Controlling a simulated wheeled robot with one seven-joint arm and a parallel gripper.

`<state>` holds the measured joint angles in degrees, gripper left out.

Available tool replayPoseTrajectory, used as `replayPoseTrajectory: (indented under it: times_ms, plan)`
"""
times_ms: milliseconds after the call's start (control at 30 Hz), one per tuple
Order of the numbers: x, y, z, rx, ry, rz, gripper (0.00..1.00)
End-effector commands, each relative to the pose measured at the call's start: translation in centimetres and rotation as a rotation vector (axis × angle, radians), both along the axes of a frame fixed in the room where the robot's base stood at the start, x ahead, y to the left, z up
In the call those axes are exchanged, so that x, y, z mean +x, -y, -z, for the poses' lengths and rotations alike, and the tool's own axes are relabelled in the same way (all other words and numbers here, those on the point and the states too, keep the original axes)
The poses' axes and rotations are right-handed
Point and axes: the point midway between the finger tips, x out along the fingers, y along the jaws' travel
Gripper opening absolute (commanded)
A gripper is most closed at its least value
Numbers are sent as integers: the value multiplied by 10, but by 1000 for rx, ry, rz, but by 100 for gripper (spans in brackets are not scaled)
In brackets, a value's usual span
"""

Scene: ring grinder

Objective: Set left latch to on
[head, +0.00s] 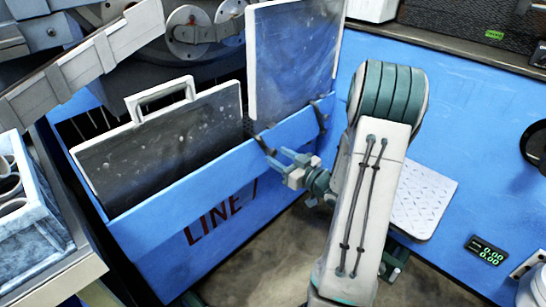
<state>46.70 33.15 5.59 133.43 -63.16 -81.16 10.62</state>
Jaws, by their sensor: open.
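Two dark latches sit on the top edge of the blue LINE bin (160,218), near the raised clear panel (292,60). The left latch (264,145) is a small dark hook-shaped piece near the panel's lower left corner. The right latch (318,117) is near its lower right corner. Whether either is on or off I cannot tell at this size. My gripper (277,156) is open and empty, fingers pointing left, just below and right of the left latch. Whether a fingertip touches it I cannot tell.
A dark panel with a white handle (160,95) stands in the bin at left. A grey chute (85,65) slopes in at upper left. A tray of rings (30,220) stands at far left. A white textured plate (423,203) and a digital display (487,250) are at right.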

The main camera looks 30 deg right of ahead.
Motion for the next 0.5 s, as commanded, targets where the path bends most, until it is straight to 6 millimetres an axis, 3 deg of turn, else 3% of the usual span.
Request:
replayPoseTrajectory:
  times_ms: [200, 500]
  plan:
    - [25, -9, 1, -1, 0, -1, 45]
    - [30, -11, 0, 1, -1, 1, 45]
